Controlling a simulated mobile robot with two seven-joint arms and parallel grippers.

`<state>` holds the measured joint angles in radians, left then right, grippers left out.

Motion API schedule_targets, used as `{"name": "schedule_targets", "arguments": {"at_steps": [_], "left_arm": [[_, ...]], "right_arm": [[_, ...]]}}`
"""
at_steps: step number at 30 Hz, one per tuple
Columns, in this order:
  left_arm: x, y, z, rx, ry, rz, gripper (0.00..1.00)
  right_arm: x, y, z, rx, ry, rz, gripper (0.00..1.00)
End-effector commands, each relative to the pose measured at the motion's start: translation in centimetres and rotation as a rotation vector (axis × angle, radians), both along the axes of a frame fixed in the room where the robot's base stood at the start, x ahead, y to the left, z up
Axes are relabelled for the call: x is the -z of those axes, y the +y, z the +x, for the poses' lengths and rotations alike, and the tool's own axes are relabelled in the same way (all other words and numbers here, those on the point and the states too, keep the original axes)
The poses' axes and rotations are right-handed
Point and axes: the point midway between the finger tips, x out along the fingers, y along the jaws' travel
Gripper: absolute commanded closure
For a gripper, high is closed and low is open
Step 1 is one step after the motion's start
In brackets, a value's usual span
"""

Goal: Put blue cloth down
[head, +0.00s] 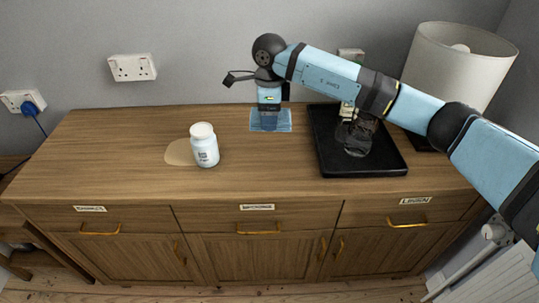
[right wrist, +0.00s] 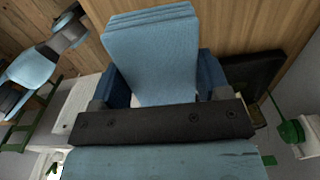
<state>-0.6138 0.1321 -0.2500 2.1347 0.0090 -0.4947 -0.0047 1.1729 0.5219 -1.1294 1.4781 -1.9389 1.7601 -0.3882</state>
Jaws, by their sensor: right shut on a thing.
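The blue cloth (head: 257,126) shows in the head view at the back middle of the wooden cabinet top, below my right gripper (head: 269,108). In the right wrist view the folded cloth (right wrist: 152,50) sticks out from between the dark blue fingers of my right gripper (right wrist: 160,88), which is shut on it. The cloth is at or just above the wood; I cannot tell whether it rests there. My arm comes in from the right over the tray. My left gripper is not in view.
A white bottle (head: 205,150) stands beside a tan spill (head: 177,153) left of the cloth. A black tray (head: 375,169) holding glassware (head: 357,138) is to the right, with a lamp (head: 455,65) behind. The cabinet top (head: 265,165) is clear in front of the cloth.

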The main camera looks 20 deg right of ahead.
Motion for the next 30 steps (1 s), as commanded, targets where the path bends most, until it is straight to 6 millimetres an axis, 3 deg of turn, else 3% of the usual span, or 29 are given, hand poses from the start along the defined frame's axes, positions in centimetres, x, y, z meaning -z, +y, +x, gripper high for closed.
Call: {"name": "schedule_targets", "arguments": {"at_steps": [3, 9, 17, 24, 30], "left_arm": [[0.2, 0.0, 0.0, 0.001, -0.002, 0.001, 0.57], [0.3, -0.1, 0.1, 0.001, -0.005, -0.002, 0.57], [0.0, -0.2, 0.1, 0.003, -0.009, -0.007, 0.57], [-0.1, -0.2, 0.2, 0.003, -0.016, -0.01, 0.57], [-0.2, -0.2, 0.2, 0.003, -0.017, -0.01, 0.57]], "right_arm": [[3.5, 0.0, -0.1, 0.001, 0.003, 0.001, 0.49], [8.0, 0.0, 0.0, 0.0, 0.001, 0.0, 0.49], [10.1, 0.0, 0.0, 0.001, -0.001, 0.0, 0.49], [13.3, 0.0, 0.0, -0.001, -0.001, -0.001, 0.49], [13.6, 0.0, 0.0, -0.001, -0.002, -0.001, 0.52]]}}
